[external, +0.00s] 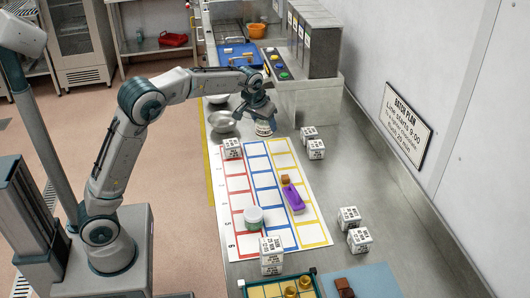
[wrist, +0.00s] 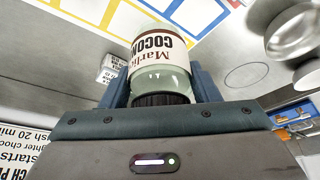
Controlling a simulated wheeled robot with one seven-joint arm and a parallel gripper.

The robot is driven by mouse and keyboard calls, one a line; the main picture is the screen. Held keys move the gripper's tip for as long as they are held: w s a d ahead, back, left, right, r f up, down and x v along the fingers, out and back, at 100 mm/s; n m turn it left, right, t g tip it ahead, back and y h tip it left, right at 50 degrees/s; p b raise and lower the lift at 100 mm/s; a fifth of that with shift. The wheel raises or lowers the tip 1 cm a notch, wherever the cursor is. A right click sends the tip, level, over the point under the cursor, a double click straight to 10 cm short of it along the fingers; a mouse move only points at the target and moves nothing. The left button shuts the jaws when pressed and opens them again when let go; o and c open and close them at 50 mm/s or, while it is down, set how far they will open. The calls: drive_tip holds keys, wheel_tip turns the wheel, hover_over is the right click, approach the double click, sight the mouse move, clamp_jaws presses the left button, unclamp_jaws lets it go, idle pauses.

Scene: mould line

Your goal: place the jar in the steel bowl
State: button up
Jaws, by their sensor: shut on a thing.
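A glass jar (external: 263,129) with a white label reading "COCON…" and a dark lid is held in my gripper (external: 262,112). In the wrist view the jar (wrist: 160,62) sits between the two fingers, its lid toward the palm. A round steel bowl (external: 222,122) stands on the counter just left of the held jar in the external view. In the wrist view a steel bowl (wrist: 292,35) shows at the upper right. I cannot tell the gap beneath the jar.
A white mat with coloured grids (external: 236,244) lies in front, bearing white printed boxes (external: 232,148), a pale jar (external: 253,216) and a purple object (external: 293,198). More boxes (external: 316,149) stand to the right. Grey bins (external: 312,45) stand behind.

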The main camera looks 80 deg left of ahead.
drive_tip(key=s+a+n+g+y, duration=0.1)
drive_tip(key=s+a+n, duration=0.1)
drive_tip(key=s+a, duration=0.4)
drive_tip(key=s+a+n, duration=0.2)
drive_tip(key=s+a, duration=0.1)
drive_tip(key=a, duration=0.5)
drive_tip(key=p, duration=0.2)
approach(222, 115)
drive_tip(key=w+d+f, duration=0.1)
drive_tip(key=w+d, duration=0.1)
drive_tip(key=shift+s+d+f+p, duration=0.1)
drive_tip(key=shift+f+p, duration=0.2)
drive_tip(key=shift+f, duration=0.8)
drive_tip(key=shift+d+f+p, duration=0.1)
drive_tip(key=shift+f+p, duration=0.15)
drive_tip(key=shift+f, duration=0.8)
drive_tip(key=shift+f, duration=0.15)
drive_tip(key=o, duration=1.1)
drive_tip(key=shift+o, duration=0.2)
